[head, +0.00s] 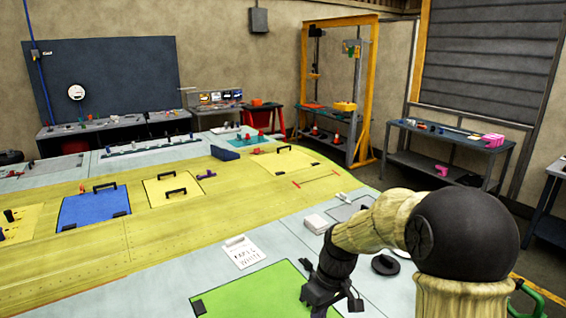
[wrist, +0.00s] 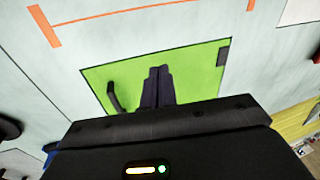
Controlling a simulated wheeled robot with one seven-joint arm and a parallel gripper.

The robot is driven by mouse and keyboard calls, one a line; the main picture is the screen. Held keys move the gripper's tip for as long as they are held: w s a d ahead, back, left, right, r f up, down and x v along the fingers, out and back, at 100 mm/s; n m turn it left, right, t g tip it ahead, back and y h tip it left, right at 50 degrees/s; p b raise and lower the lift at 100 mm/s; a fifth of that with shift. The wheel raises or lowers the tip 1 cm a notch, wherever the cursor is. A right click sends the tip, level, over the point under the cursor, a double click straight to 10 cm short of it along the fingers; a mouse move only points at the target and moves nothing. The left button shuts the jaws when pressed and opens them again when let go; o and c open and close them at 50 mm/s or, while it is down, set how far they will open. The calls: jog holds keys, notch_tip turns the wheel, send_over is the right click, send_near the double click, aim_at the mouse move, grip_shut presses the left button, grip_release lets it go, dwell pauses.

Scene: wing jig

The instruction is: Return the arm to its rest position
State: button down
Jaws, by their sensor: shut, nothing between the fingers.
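My arm rises at the right of the head view and bends down to the left. My gripper (head: 325,300) hangs low over the pale table surface, at the right edge of a green panel (head: 255,292). In the wrist view my gripper's two dark fingers (wrist: 158,85) are together with nothing between them. Behind them lies the green panel (wrist: 205,70) with a black handle (wrist: 115,97). I cannot tell the exact gap between fingertips and panel.
The long yellow wing surface (head: 110,240) carries a blue panel (head: 95,207) and yellow panels with handles. A paper sign (head: 243,252), a white block (head: 316,223) and a dark round object (head: 385,265) lie near my arm. Shelves and benches stand at the back.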

jog(key=s+d+f+m+t+h, duration=0.1)
jog(key=s+d+m+t+h, duration=0.1)
jog(key=s+d+m, duration=0.5)
jog(key=s+t+b, duration=0.1)
jog(key=s, duration=0.3)
jog(key=shift+s+d+f+m+t+h, duration=0.25)
jog(key=shift+d+f+m+t+h, duration=0.05)
jog(key=shift+f+t, duration=0.1)
jog(key=c, duration=2.2)
grip_release()
